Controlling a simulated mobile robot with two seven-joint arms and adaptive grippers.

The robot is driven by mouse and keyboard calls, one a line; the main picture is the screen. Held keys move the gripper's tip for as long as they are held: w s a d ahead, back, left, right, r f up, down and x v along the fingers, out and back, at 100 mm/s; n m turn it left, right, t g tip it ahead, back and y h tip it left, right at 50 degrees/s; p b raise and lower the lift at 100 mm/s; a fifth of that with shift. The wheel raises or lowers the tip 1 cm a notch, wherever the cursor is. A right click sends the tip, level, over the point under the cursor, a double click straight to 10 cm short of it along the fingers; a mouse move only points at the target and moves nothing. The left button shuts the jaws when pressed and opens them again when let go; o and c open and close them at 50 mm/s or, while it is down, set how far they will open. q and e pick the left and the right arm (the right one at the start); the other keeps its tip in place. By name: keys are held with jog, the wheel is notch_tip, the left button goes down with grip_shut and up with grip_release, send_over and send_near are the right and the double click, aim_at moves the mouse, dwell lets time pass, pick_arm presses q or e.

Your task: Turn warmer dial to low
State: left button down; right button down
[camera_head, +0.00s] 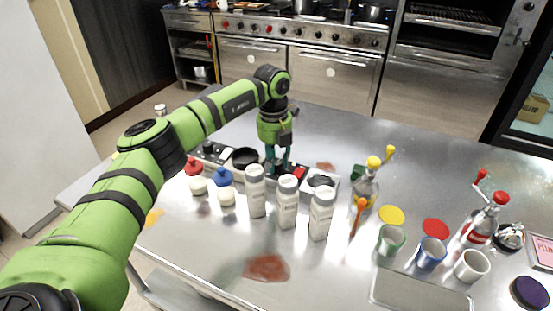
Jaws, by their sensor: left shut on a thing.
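The warmer (222,159) is a low, dark unit at the back left of the steel table, with a black round pan (245,158) on top. My left arm reaches in from the left, and my left gripper (278,166) points straight down at the warmer's right part, beside the pan. Its teal fingers are closed on what seems to be the warmer dial, which the fingers hide. The dial's setting cannot be read. A small red part (299,173) shows just right of the fingers. My right gripper is not in view.
Three white bottles (288,203) stand close in front of the gripper. Red-capped (193,166) and blue-capped (223,176) containers stand to their left. A glass bottle (366,187), cups and a grey tray (420,293) are to the right. The table's back right is clear.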

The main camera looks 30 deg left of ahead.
aim_at(275, 161)
pick_arm(q)
jog(key=m, duration=0.5)
jog(key=shift+f+m, duration=0.15)
jog(key=shift+m, duration=0.25)
jog(key=m, duration=0.5)
jog(key=shift+s+g, duration=0.1)
jog(key=shift+g, duration=0.2)
jog(key=shift+f+m, duration=0.1)
jog(key=shift+m, duration=0.2)
jog(key=c, duration=1)
grip_release()
jog(key=shift+o, duration=0.2)
jog(key=shift+r, duration=0.2)
jog(key=shift+r, duration=0.45)
notch_tip(275, 161, up, 11)
jog(key=shift+w+a, duration=0.2)
jog(key=shift+a, duration=0.1)
